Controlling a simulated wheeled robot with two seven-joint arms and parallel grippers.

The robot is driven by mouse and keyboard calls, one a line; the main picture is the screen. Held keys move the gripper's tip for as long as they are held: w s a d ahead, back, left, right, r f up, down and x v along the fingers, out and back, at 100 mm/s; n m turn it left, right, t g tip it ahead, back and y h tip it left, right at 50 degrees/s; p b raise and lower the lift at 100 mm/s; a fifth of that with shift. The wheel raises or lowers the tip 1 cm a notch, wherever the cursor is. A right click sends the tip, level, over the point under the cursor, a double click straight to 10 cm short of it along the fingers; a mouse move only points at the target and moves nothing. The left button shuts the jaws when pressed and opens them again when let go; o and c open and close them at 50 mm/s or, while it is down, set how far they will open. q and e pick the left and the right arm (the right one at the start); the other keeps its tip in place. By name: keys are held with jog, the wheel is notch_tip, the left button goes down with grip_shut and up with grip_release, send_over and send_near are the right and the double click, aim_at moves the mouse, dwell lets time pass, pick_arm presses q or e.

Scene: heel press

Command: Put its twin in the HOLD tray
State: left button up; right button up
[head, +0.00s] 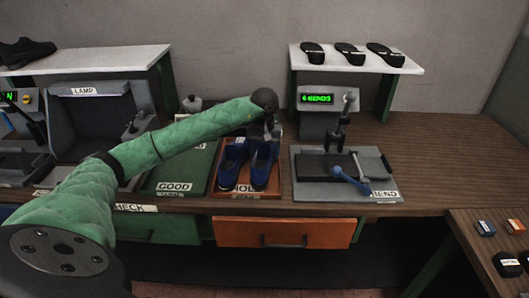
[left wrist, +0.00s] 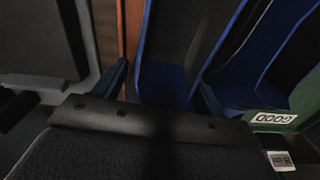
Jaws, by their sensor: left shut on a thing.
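Two dark blue shoes stand side by side in the orange-brown HOLD tray (head: 237,194), the left shoe (head: 231,165) and the right shoe (head: 263,168). My left gripper (head: 270,138) is over the heel end of the right shoe. In the left wrist view the gripper is shut on that shoe (left wrist: 175,60), with a finger at each side. The other shoe (left wrist: 255,75) is beside it there. The shoe looks down in the tray; its contact with the tray floor is hidden. My right gripper is not in view.
The green GOOD tray (head: 170,180) is left of the HOLD tray. The grey bend press (head: 340,185) with a blue-ended lever stands to the right. A white shelf (head: 355,60) holds several dark soles. The LAMP box (head: 90,115) is at left. Bare bench lies right of the press.

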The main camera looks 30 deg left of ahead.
pick_arm(q)
jog(key=shift+f+b, duration=0.45)
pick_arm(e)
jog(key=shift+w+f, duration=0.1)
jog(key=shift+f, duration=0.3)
pick_arm(q)
jog(key=o, duration=1.3)
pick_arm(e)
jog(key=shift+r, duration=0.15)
pick_arm(q)
notch_tip(320, 180, up, 8)
jog(key=shift+f+b, duration=0.1)
jog(key=shift+b, duration=1.1)
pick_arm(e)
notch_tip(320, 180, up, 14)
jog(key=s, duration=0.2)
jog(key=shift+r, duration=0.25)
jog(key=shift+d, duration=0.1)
